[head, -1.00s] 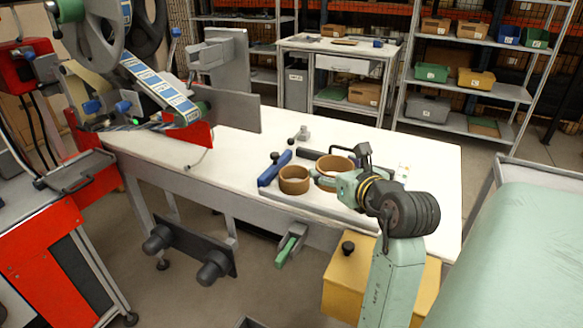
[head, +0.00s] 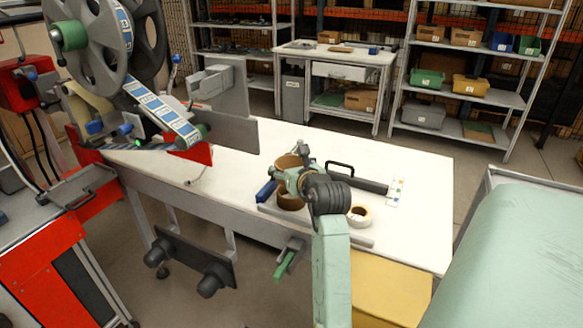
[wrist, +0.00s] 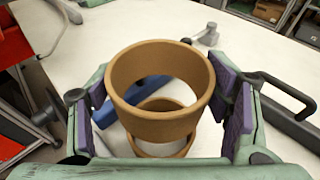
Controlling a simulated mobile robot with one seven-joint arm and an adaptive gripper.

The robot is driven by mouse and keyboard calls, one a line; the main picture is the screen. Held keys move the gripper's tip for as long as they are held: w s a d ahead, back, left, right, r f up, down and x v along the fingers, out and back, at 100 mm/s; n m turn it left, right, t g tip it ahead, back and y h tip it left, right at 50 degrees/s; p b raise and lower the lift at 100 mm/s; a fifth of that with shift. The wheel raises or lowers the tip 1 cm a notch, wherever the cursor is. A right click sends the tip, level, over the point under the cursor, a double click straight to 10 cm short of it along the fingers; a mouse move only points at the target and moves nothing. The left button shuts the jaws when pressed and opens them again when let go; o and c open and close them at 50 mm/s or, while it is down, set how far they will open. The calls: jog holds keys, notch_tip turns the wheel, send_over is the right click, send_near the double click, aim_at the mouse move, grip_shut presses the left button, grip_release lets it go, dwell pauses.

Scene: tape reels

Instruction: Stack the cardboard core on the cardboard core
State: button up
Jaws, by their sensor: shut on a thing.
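One brown cardboard core (wrist: 155,122) is between the purple finger pads of my gripper (wrist: 163,90) in the wrist view, held with its opening upward. The head view shows this held core (head: 286,161) just behind my gripper (head: 296,177). The other cardboard core (wrist: 162,150) is below it, partly seen through the held ring and under its near edge. The lower core (head: 289,202) stands on the table in the head view, partly hidden by my gripper. The two look roughly lined up; I cannot tell whether they touch.
A blue-handled tool (head: 265,191) lies left of the lower core on the white table (head: 420,215). A white tape roll (head: 359,215) and a dark bar (head: 362,185) lie to the right. A reel machine (head: 165,110) stands at the left. The table's right end is mostly clear.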

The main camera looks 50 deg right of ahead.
jog(key=shift+s+f, duration=0.15)
jog(key=shift+f, duration=1.05)
jog(key=shift+f, duration=0.1)
jog(key=shift+f, duration=0.55)
jog(key=o, duration=1.1)
jog(key=shift+r, duration=0.1)
jog(key=shift+r, duration=0.3)
jog(key=shift+s+r, duration=0.2)
jog(key=shift+r, duration=0.15)
jog(key=b+v, duration=0.2)
jog(key=v, duration=0.9)
jog(key=shift+s+a+r, duration=0.1)
jog(key=shift+s+a, duration=0.1)
jog(key=shift+a, duration=0.05)
